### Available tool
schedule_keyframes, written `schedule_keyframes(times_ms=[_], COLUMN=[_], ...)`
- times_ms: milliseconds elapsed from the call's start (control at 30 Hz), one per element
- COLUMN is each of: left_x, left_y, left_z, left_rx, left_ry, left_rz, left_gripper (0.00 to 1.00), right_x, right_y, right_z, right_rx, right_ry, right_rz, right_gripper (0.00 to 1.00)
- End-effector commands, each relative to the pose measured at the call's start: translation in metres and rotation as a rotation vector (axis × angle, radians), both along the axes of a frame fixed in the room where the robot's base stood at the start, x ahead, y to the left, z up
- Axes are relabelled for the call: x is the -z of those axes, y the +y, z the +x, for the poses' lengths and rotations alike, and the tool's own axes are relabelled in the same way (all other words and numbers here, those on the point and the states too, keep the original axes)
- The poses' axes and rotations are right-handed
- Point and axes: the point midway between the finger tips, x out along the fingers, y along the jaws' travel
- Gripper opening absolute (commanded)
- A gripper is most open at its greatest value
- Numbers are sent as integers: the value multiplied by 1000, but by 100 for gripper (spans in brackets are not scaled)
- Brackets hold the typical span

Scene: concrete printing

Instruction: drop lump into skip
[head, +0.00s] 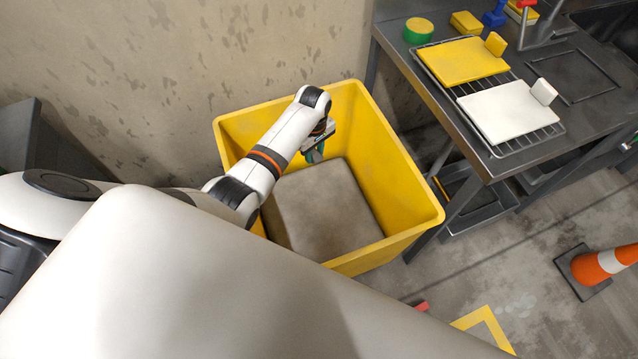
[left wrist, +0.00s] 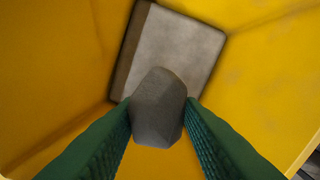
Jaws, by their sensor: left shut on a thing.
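The skip (head: 405,190) is a yellow open-topped bin standing by the wall in the head view. A large grey block (head: 330,215) lies in its bottom. My left arm reaches over the skip, and my left gripper (head: 313,156) points down inside its opening. In the left wrist view the green fingers of my left gripper (left wrist: 158,112) are shut on a grey, rounded-edged lump (left wrist: 157,95). The lump is above the block (left wrist: 175,50), inside the yellow walls of the skip (left wrist: 50,70). The lump is hard to make out in the head view. My right gripper is not in view.
A dark metal table (head: 440,90) stands right of the skip, with a yellow slab (head: 460,60) and a white slab (head: 505,110) on a wire rack. A concrete wall (head: 150,80) is behind.

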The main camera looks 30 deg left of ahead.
Motion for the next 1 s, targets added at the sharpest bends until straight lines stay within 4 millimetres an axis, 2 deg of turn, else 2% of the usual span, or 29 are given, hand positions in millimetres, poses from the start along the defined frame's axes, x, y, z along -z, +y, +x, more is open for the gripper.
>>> schedule_keyframes(times_ms=[267, 733, 1000], left_x=[12, 61, 64], left_y=[-1, 0, -1], left_z=[4, 4, 4], left_rx=[-47, -45, -45], left_ry=[0, -2, -1], left_rz=[0, 2, 1], left_gripper=[7, 7, 7], right_x=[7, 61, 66], right_y=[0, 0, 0], right_z=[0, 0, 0], right_rx=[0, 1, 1], right_ry=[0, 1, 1], right_rz=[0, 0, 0], right_gripper=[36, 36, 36])
